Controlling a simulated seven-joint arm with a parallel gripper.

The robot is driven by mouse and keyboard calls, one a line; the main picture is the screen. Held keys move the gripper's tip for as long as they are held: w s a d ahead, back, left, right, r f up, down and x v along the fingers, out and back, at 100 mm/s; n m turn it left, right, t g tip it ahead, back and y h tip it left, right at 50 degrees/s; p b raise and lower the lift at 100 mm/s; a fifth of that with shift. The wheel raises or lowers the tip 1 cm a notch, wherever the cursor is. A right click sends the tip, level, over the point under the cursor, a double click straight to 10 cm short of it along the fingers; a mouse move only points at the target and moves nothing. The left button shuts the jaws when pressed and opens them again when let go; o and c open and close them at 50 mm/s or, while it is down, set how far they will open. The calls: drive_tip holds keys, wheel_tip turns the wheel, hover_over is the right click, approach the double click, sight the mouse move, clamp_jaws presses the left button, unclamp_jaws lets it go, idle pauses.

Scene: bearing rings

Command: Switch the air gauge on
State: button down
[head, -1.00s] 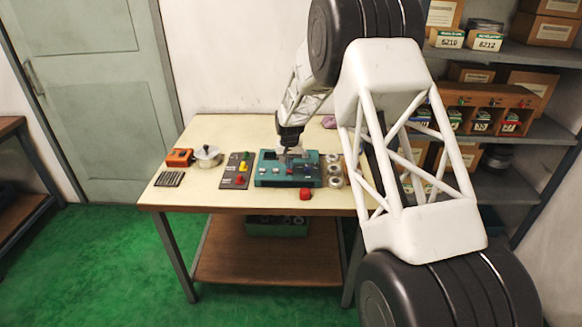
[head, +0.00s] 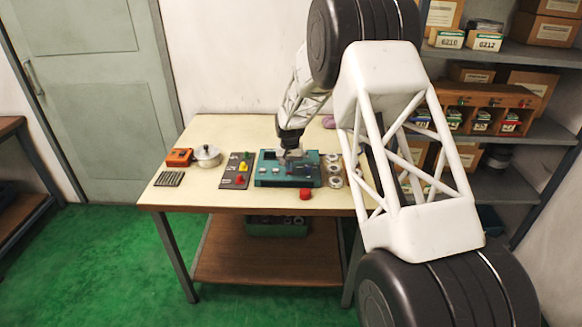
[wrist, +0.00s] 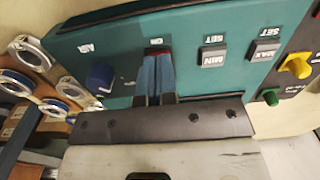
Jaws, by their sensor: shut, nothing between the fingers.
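The teal air gauge (head: 263,178) sits on the table, under my gripper (head: 288,156). The fingertips are at a small red-topped switch (wrist: 160,49) below the ON label. They hide most of it, so I cannot tell its position or whether they touch it.
A dark panel (head: 229,181) with coloured controls lies left of the gauge. A lidded silver pot (head: 207,155) and orange box (head: 179,157) stand farther left.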

drive_tip(key=shift+f, duration=0.4)
idle(0.5)
drive_tip(key=shift+r, duration=3.5)
drive_tip(key=shift+r, duration=0.1)
